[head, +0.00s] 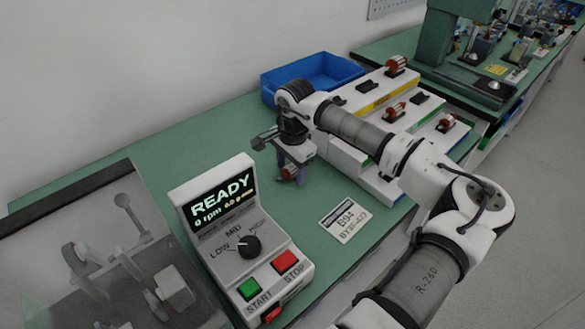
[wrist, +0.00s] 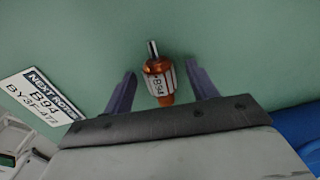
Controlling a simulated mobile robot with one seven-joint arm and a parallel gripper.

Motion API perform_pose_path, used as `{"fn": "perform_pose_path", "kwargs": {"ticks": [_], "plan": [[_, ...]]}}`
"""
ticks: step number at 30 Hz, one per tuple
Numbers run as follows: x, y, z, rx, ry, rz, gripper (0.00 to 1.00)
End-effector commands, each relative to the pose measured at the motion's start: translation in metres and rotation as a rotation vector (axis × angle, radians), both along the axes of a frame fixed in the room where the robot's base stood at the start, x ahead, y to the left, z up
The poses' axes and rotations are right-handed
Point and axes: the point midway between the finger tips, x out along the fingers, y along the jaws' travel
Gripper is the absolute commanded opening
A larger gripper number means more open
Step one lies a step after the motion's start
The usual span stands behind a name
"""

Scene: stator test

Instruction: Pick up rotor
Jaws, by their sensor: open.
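A rotor (wrist: 158,80) with copper-orange windings, a white band marked B94 and a steel shaft shows against the green bench in the wrist view. My gripper (wrist: 160,70) is open, with one purple finger on each side of the rotor and a gap on both sides. The rotor's lower end is partly hidden by the gripper body. In the head view, my gripper (head: 291,174) is low over the bench, and a small reddish part of the rotor (head: 288,172) shows beside the fingers. I cannot tell the exact height of the fingertips.
A card (head: 345,220) reading B94 lies on the bench. A stepped white rack (head: 372,178) holds several other rotors on the right. A blue bin (head: 318,72) stands behind. A control box (head: 235,250) showing READY and a clear-covered machine (head: 95,250) stand on the left.

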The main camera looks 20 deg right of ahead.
Motion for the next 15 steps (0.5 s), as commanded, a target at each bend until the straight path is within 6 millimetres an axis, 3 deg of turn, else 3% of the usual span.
{"fn": "perform_pose_path", "kwargs": {"ticks": [1, 15], "plan": [[0.0000, -0.0001, 0.0001, 0.000, 0.000, 0.000, 0.58], [0.0002, -0.0003, 0.0011, -0.001, -0.001, 0.000, 0.00]]}}
